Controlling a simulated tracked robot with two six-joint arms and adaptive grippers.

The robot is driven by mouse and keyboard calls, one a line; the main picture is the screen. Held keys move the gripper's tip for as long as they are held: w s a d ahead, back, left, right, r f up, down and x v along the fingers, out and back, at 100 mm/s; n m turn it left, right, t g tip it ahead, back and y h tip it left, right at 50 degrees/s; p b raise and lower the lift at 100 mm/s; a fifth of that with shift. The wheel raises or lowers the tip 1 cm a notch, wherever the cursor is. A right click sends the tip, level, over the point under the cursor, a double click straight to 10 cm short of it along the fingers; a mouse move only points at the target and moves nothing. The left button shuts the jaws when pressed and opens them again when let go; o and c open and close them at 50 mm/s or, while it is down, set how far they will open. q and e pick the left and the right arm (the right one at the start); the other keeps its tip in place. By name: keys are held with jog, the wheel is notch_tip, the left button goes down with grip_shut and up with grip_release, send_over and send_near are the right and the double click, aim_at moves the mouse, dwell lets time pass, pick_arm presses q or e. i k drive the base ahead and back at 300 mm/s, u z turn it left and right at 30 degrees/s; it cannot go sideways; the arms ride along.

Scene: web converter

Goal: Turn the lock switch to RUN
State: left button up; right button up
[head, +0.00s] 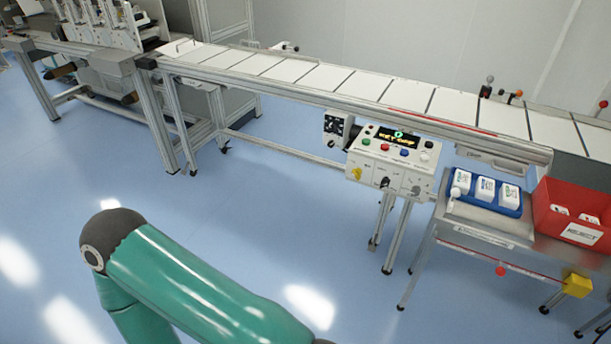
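A white control box (396,160) stands on legs in front of the conveyor, right of the middle in the head view. It has a lit display (398,138) with yellow and green characters and several coloured buttons on its sloped top. Its front face carries a yellow part (356,174) at the left, a dark switch (384,182) near the middle and another knob (415,190) at the right. The lettering and the lock switch's setting are too small to read. My green arm crosses the lower left, apart from the box. Neither gripper is in view.
A conveyor (300,72) with white panels runs across the back. A steel table (470,232) at the right holds a blue tray (487,194) with white packs and a red bin (572,214). The blue floor before the box is clear.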

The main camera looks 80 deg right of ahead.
aim_at(356, 172)
jog(key=u, duration=0.1)
jog(key=i, duration=1.35)
jog(key=z, duration=1.95)
jog(key=i, duration=0.2)
jog(key=z, duration=1.9)
jog(key=k, duration=0.55)
jog(key=z, duration=0.45)
jog(key=i, duration=1.6)
jog(key=u, duration=0.35)
